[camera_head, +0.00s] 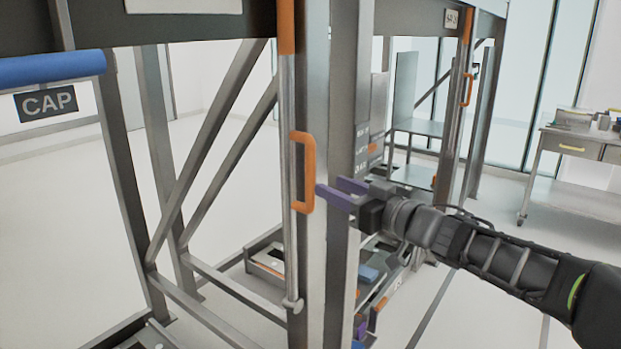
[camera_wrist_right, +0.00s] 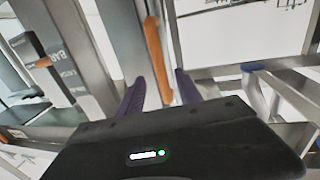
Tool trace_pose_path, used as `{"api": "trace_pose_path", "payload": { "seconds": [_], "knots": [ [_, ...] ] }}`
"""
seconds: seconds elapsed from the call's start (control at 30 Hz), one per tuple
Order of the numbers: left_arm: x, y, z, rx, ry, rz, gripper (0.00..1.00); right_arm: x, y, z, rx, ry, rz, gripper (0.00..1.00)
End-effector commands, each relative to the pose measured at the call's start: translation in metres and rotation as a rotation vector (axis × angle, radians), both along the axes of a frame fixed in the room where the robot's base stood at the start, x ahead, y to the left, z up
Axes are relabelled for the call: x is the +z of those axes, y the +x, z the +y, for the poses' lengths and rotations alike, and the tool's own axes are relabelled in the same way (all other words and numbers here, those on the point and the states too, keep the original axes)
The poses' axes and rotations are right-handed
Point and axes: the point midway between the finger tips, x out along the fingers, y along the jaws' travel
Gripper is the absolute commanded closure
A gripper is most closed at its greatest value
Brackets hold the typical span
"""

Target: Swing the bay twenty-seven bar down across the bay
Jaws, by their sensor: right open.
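A silver bar (camera_head: 289,110) hangs upright along the near rack post in the head view. It has an orange top piece and an orange loop handle (camera_head: 309,172). The number twenty-seven is not readable on it. My right gripper (camera_head: 328,186) is open, with purple fingers just right of the handle, pointing at it. In the right wrist view the orange handle (camera_wrist_right: 156,60) shows between the two fingertips (camera_wrist_right: 160,82), and nothing is gripped. Whether the fingers touch it I cannot tell. My left gripper is in neither view.
A steel rack post (camera_head: 340,240) stands just behind the bar. Another upright bar with an orange handle (camera_head: 467,88) is farther back. A blue beam with a CAP sign (camera_head: 46,103) is at left. Bins (camera_head: 268,268) sit low inside the rack. A workbench (camera_head: 568,150) stands at right.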

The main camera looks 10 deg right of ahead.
Motion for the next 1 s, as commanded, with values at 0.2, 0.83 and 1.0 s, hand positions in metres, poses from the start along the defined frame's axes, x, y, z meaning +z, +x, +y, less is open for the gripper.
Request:
{"api": "trace_pose_path", "payload": {
  "seconds": [0.2, 0.83, 1.0],
  "knots": [
    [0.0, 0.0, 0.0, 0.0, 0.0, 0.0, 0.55, -0.001, 0.01, 0.006, 0.002, 0.0, 0.001, 0.59],
    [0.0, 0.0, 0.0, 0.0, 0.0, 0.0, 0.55, -0.001, 0.069, 0.037, -0.001, 0.0, 0.001, 0.59],
    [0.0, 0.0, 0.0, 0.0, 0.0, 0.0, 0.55, -0.001, 0.069, 0.037, -0.001, 0.0, 0.001, 0.59]
  ]
}}
